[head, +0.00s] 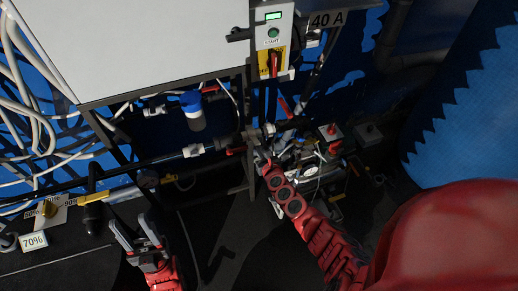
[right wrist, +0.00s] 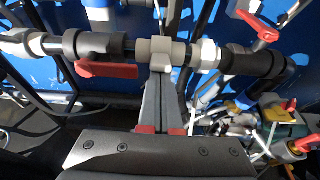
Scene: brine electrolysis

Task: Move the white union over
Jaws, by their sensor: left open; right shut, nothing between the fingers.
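A dark horizontal pipe run carries a white ring-like fitting (head: 269,129) right of a grey block. In the right wrist view this white fitting (right wrist: 209,54) sits just right of the grey block (right wrist: 160,52). A second white fitting (head: 193,150) is further left on the pipe, and it also shows in the right wrist view (right wrist: 36,44). I cannot tell which is the union. My right gripper (head: 260,157) is shut and empty, its tips (right wrist: 162,72) at the grey block; contact is unclear. My left gripper (head: 138,234) is open and empty, low and left of the pipe.
A red valve handle (right wrist: 106,70) hangs under the pipe left of my right gripper. A cluttered pile of fittings and tools (head: 305,160) lies to the right. A white panel (head: 150,45) and a control box (head: 273,40) stand above.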

